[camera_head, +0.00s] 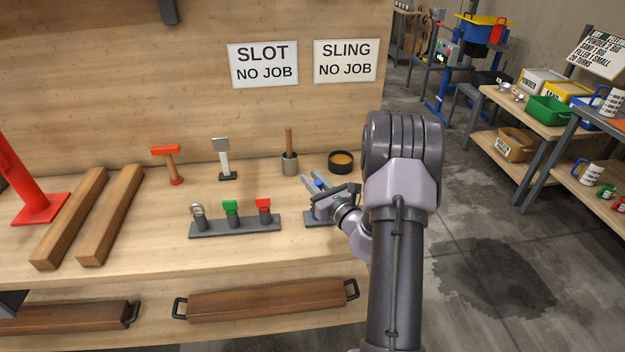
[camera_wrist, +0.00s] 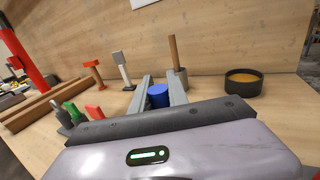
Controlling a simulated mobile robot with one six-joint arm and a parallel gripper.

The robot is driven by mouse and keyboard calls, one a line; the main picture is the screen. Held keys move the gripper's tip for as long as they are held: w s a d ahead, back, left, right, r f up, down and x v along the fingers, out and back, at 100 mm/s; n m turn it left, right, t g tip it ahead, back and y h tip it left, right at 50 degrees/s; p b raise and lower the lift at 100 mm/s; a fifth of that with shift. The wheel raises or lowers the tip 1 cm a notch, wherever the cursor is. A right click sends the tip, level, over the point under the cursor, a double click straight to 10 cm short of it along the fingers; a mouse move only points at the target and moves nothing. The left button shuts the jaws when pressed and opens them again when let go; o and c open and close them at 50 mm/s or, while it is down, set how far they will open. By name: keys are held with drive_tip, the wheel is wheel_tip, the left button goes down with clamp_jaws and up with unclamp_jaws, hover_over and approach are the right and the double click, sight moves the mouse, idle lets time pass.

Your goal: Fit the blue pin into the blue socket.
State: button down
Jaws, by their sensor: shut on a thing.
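My gripper (camera_head: 316,182) is shut on the blue pin, which shows as a blue cylinder between the two grey fingers in the wrist view (camera_wrist: 158,96). In the head view a bit of blue also shows between the fingers. Below the gripper, a small dark grey base (camera_head: 314,221) stands on the bench, partly covered by my wrist. A blue patch (camera_head: 316,212) shows just above this base; I cannot tell whether it is the blue socket or the pin's lower part. How far the pin is in any socket is hidden.
Left of the gripper is a grey rack (camera_head: 236,228) with a metal ring, a green piece and a red piece. Behind are a pot with a wooden handle (camera_head: 290,163) and a black bowl (camera_head: 341,162). Two wooden beams (camera_head: 112,215) lie at the left.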

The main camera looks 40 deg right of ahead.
drive_tip(key=shift+f+b, duration=1.05)
drive_tip(key=shift+f, duration=0.3)
drive_tip(key=c, duration=1.2)
unclamp_jaws()
drive_tip(key=shift+r, duration=0.1)
